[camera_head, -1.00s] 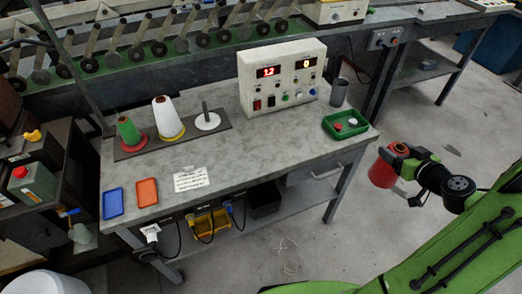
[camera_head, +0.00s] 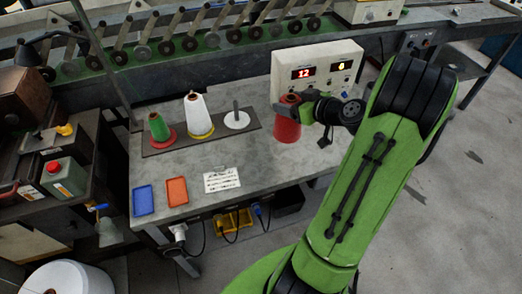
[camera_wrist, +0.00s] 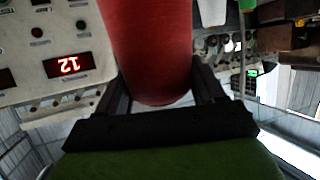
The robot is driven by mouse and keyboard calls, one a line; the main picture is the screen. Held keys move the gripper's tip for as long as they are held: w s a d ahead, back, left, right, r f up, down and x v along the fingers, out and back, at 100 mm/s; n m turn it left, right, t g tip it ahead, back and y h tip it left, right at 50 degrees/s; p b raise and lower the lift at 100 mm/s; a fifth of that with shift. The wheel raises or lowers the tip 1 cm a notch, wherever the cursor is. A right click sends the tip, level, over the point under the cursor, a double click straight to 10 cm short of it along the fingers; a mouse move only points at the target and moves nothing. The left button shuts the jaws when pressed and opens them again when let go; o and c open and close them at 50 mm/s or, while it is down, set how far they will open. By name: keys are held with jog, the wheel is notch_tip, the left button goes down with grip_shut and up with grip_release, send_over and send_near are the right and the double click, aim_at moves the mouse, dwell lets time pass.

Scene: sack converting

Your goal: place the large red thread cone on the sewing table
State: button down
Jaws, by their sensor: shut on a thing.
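The large red thread cone (camera_head: 286,122) is held by my gripper (camera_head: 303,107) at the right part of the sewing table (camera_head: 190,178), in front of the control box. Whether its base touches the tabletop or hangs just above it, I cannot tell. In the wrist view the red cone (camera_wrist: 150,50) fills the space between the two dark fingers of my gripper (camera_wrist: 152,88), which are shut on it. The cone looks about upright in the head view.
A holder plate (camera_head: 188,142) carries a green cone (camera_head: 158,128), a white cone (camera_head: 198,115) and a bare spindle (camera_head: 236,112). The control box (camera_head: 318,68) stands behind. Blue (camera_head: 143,201) and orange (camera_head: 177,191) trays and a paper card (camera_head: 221,180) lie in front. The table's middle is clear.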

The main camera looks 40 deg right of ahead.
notch_tip(320, 180, down, 10)
jog(key=b, duration=0.2)
jog(key=shift+r, duration=0.15)
jog(key=shift+c, duration=0.6)
grip_release()
jog(key=shift+f, duration=0.2)
